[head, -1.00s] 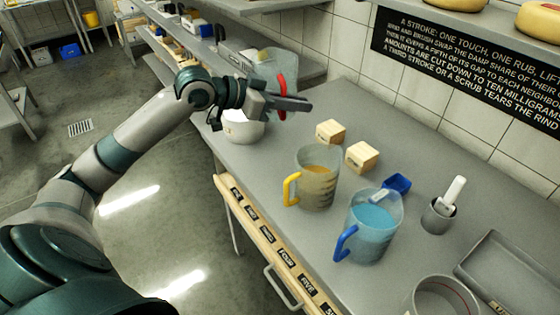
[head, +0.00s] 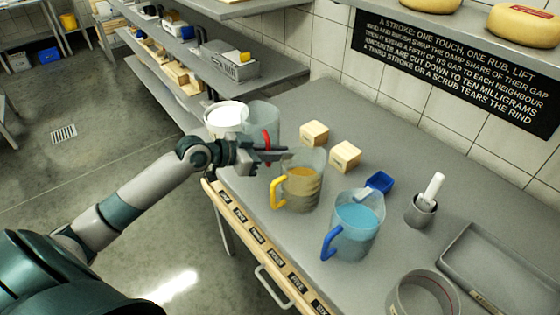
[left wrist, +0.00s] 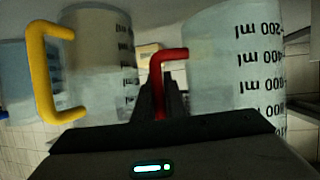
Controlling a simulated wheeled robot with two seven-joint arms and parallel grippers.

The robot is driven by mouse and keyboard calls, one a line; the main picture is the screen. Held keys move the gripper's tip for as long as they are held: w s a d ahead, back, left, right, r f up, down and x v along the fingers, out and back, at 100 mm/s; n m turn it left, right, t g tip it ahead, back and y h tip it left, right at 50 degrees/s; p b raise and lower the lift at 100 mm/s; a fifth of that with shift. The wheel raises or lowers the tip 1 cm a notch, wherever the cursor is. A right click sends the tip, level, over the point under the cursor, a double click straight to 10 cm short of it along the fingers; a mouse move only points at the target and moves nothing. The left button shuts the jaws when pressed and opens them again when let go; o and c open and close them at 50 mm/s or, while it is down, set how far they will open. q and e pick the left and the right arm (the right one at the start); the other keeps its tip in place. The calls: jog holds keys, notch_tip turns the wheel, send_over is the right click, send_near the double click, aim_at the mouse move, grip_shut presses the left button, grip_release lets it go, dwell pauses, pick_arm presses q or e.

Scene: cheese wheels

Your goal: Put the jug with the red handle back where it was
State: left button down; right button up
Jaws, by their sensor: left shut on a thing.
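The clear jug with the red handle (head: 262,116) is at the far left part of the worktop, upright. My left gripper (head: 272,154) is shut on its red handle. In the left wrist view the jug (left wrist: 230,65) stands large at right, with its red handle (left wrist: 166,54) at the fingers (left wrist: 158,98). The gripper hides the jug's base in the head view, so I cannot tell whether it touches the worktop (head: 390,155). My right gripper is not in view.
A yellow-handled jug (head: 301,186) of amber liquid stands close right of the gripper. A white pot (head: 223,118) is just left of the held jug. Two pale blocks (head: 314,133) (head: 345,156) sit behind.

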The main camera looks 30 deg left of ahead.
pick_arm(q)
notch_tip(320, 180, down, 3)
jog(key=shift+p, duration=0.35)
jog(key=shift+f, duration=0.4)
jog(key=shift+f, duration=0.15)
jog(key=c, duration=1.8)
grip_release()
